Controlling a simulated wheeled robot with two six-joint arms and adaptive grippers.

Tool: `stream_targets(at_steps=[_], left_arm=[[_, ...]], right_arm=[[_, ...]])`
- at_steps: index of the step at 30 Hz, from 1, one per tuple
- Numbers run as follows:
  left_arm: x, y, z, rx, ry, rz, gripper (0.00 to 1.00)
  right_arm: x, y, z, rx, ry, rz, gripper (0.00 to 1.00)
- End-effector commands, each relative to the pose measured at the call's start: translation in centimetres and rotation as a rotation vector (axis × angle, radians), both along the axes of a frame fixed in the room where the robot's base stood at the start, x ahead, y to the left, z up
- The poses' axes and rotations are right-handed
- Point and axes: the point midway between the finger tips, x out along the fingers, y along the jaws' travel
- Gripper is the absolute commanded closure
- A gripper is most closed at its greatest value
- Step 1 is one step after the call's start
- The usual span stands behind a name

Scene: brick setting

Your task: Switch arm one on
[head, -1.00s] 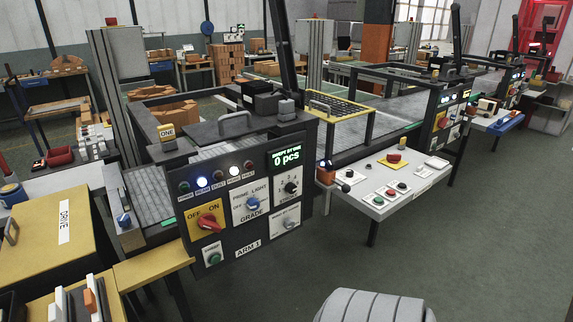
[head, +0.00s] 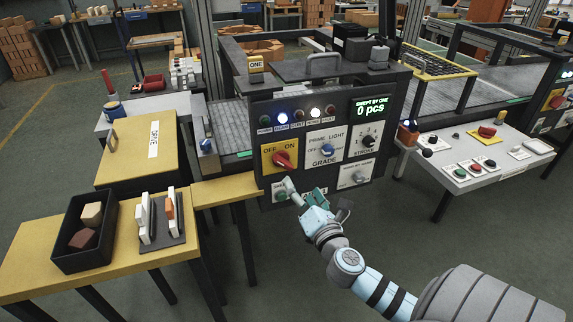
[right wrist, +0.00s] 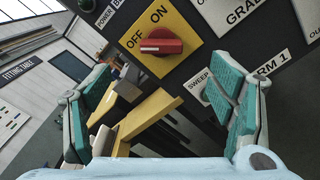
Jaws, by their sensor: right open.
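The arm one control panel (head: 330,185) stands upright in the middle of the head view. Its red OFF/ON rotary switch (head: 284,160) sits on a yellow plate; it also shows in the right wrist view (right wrist: 161,43), with its handle lying about level, turned toward OFF. The small display (head: 370,106) reads 0 pcs. My right gripper (head: 305,188) is open and empty, just in front of the panel's lower part, below the red switch. In the right wrist view its teal-padded fingers (right wrist: 165,95) are spread wide, with the switch ahead, beyond the tips. My left gripper is not shown.
A round knob on the GRADE plate (head: 326,150) and a green button (head: 281,195) are near the switch. A yellow table (head: 90,270) with a dark bin (head: 85,262) stands at left. A white button table (head: 480,160) is at right. Floor in front is clear.

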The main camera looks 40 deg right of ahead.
Motion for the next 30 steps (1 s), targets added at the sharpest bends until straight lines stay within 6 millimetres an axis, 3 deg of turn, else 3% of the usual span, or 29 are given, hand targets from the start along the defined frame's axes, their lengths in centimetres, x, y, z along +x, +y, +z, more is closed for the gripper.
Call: stream_targets(at_steps=[6, 12, 16, 24, 30], left_arm=[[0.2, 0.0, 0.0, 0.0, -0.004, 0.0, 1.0], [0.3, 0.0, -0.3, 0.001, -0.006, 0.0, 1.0], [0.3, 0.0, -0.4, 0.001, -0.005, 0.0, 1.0], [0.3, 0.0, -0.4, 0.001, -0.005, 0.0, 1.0], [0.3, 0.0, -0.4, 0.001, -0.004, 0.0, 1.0]], right_arm=[[6.0, -2.1, 0.1, 0.004, -0.003, -0.003, 0.23], [10.0, -3.5, -0.1, 0.006, 0.0, -0.002, 0.23], [11.1, -3.9, -0.1, 0.008, 0.0, 0.0, 0.23], [11.3, -3.9, -0.1, 0.008, 0.001, 0.001, 0.23], [11.3, -3.9, -0.1, 0.008, 0.001, 0.001, 0.55]])
